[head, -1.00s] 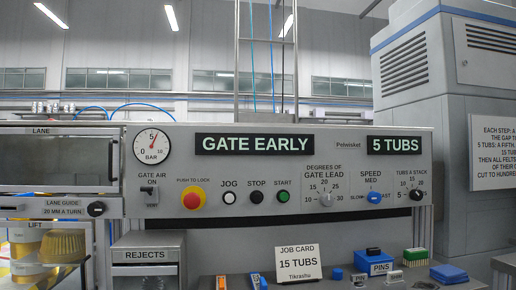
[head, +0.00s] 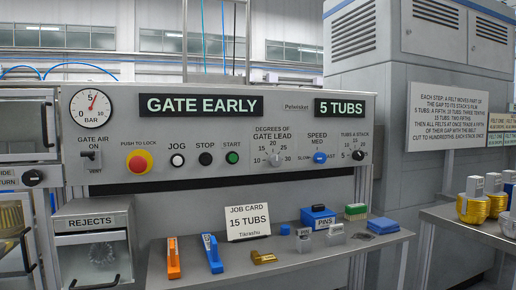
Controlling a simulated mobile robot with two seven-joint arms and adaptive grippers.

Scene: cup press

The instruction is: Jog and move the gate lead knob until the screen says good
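The gate lead knob (head: 275,159) is a round grey knob on the grey control panel, under the label "DEGREES OF GATE LEAD" with marks from 10 to 30. I cannot tell exactly which mark its pointer meets. The screen (head: 201,105) reads "GATE EARLY". A second screen (head: 340,108) reads "5 TUBS". The white JOG button (head: 177,160) sits left of the black STOP button (head: 205,159) and the green START button (head: 232,157). Neither of my grippers shows in the head view.
A red push-to-lock button (head: 139,162) is left of JOG. A right-hand table (head: 470,228) holds yellow cups.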

